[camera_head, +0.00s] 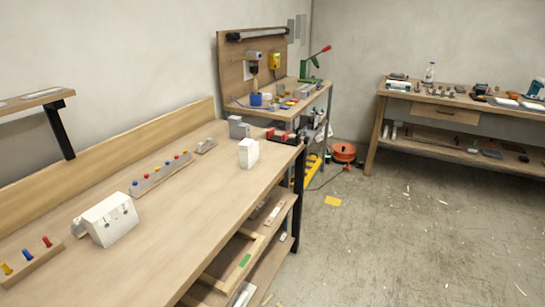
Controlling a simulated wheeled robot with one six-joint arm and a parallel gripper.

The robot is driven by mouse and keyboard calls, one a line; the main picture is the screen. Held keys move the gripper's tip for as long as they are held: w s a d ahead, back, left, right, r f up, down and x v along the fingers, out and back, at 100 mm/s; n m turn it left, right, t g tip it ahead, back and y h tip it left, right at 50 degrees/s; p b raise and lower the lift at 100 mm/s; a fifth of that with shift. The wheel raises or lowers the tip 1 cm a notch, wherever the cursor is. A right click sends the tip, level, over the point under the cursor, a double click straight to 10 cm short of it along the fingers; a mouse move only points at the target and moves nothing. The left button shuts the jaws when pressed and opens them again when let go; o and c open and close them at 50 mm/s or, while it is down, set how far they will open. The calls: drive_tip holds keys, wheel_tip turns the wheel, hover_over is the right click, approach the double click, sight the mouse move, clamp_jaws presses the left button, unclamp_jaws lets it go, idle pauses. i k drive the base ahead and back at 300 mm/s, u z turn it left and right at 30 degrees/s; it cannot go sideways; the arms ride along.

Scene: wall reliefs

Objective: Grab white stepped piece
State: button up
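A small white block (248,153) with an uneven, step-like top stands upright near the far right end of the long wooden workbench (190,225). It looks like the white stepped piece, but it is small in view. My gripper is not in view.
A rack with coloured pegs (161,173) and a grey block (238,127) stand along the bench's back. Another peg rack (30,262) is at the left. The bench's front middle is clear. Open floor (400,240) lies at right; an orange reel (343,152) stands beyond.

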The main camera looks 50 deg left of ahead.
sight(249, 149)
drive_tip(key=u, duration=0.15)
drive_tip(key=i, duration=1.5)
drive_tip(key=u, duration=0.6)
drive_tip(key=i, duration=1.15)
drive_tip(key=u, duration=1.7)
drive_tip(key=i, duration=0.85)
drive_tip(key=u, duration=0.9)
